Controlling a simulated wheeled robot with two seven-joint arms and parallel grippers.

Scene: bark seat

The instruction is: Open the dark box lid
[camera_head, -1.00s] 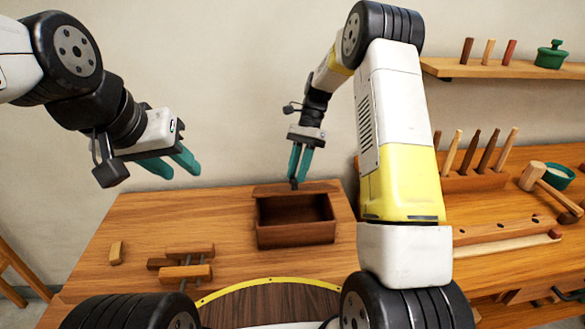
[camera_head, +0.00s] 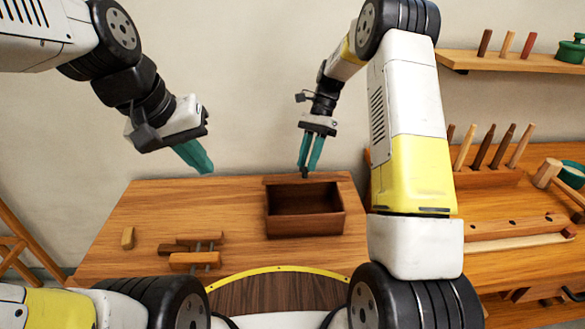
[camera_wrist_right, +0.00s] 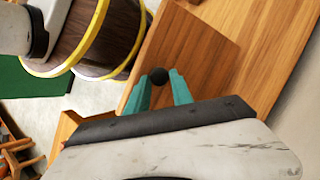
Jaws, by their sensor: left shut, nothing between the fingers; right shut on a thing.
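The dark brown box (camera_head: 305,224) stands on the wooden workbench in the head view, its inside open to view. Its lid (camera_head: 285,179) shows as a thin strip along the back edge, swung back from the opening. My right gripper (camera_head: 309,170) is behind the box at the lid, pointing down. In the right wrist view its teal fingers (camera_wrist_right: 165,88) are closed around a small dark knob (camera_wrist_right: 159,76). My left gripper (camera_head: 207,170) is shut and empty, in the air to the left of the box and apart from it.
A wooden clamp (camera_head: 195,260) and a small wood block (camera_head: 128,238) lie left of the box. A round dark-wood seat with a yellow rim (camera_head: 275,268) is in front. A rack of wooden-handled tools (camera_head: 487,175) and a mallet (camera_head: 548,173) are at the right.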

